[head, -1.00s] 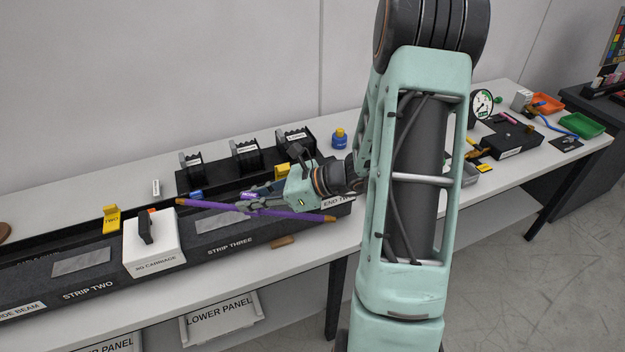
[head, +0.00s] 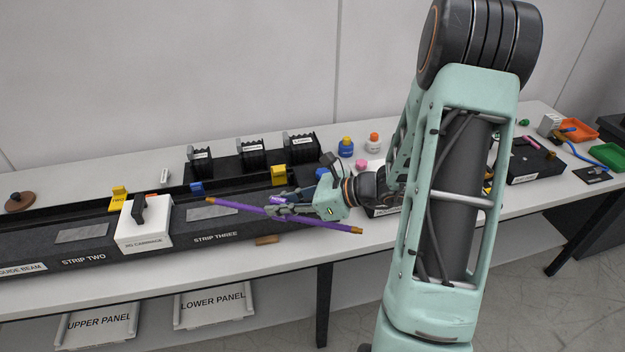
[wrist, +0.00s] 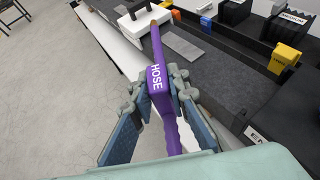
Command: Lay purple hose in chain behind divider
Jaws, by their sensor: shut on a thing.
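The purple hose (head: 318,223) is a long thin rod with tan ends and a block marked HOSE. My gripper (head: 277,206) is shut on that block, holding the hose roughly level above the front right of the dark bed. In the wrist view the hose (wrist: 173,128) runs between the fingers (wrist: 158,85), with its far end pointing towards the white carriage. Black ribbed pieces (head: 250,154) stand on a dark tray behind the bed; I cannot tell if they are the chain. A blue clip (head: 197,188) and a yellow clip (head: 279,175) stand along the bed; which is the divider is unclear.
The white carriage (head: 143,228) with a black handle sits on the bed, left of the hose. A yellow clip marked TWO (head: 119,197) stands behind it. Blue (head: 346,147) and orange-capped (head: 373,143) bottles stand at the back.

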